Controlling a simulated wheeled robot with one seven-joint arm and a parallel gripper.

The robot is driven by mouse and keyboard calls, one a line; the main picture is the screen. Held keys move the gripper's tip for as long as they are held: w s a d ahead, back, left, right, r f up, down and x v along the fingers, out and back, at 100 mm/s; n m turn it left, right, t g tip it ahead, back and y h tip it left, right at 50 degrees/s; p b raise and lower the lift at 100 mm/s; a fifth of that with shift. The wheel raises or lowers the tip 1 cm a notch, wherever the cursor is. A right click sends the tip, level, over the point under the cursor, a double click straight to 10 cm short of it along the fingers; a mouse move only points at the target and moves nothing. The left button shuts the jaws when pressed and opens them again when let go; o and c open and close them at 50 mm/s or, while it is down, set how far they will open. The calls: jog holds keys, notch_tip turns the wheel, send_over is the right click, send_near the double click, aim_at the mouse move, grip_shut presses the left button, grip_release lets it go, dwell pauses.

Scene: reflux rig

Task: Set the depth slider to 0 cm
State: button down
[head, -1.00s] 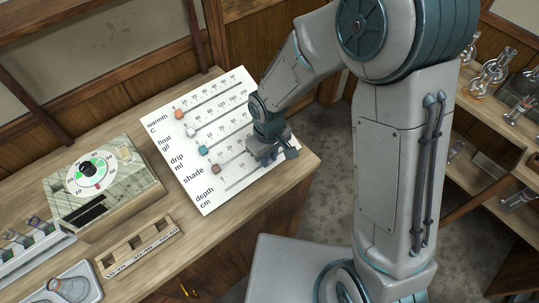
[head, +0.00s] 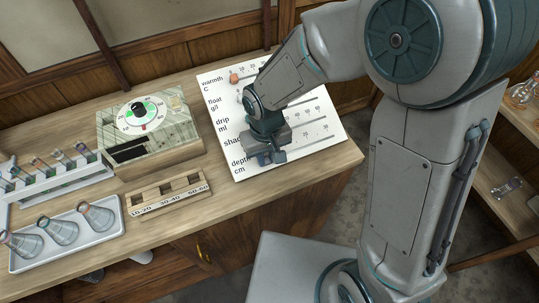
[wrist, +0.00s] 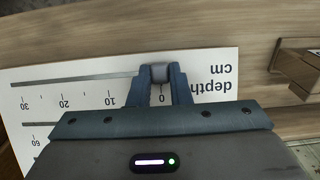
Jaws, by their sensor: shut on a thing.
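The white slider panel (head: 331,133) lies on the wooden bench, with my gripper (head: 266,158) low over the depth row at its front left. In the wrist view my gripper (wrist: 161,76) is shut on the grey depth slider knob (wrist: 158,72), one finger on each side. The knob sits at the 0 end of the depth scale (wrist: 90,98), in line with the 0 mark as far as I can tell. The depth track (wrist: 70,81) runs empty past 10, 20 and 30. My arm hides much of the panel in the head view.
The orange warmth knob (head: 234,78) shows at the panel's back left. A dial box (head: 150,135), a wooden slotted block (head: 168,194), a tray of flasks (head: 66,237) and a tube rack (head: 50,180) stand to the left. The block's corner (wrist: 300,70) is near my gripper.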

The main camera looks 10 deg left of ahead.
jog(key=shift+a+r, duration=0.1)
jog(key=shift+a, duration=0.1)
jog(key=c, duration=1.3)
grip_release()
jog(key=shift+a, duration=0.1)
notch_tip(320, 180, up, 14)
jog(key=shift+f, duration=0.1)
jog(key=s+d+m+t, duration=0.1)
jog(key=d+m, duration=0.1)
jog(key=d, duration=0.6)
jog(key=s+d+r+m+t, duration=0.1)
jog(key=s+d+m, duration=0.1)
jog(key=d, duration=0.6)
jog(key=s+d+r+m+t, duration=0.1)
jog(key=s+d+m, duration=0.1)
jog(key=d, duration=0.7)
jog(key=shift+d+m, duration=0.1)
jog(key=shift+m, duration=0.5)
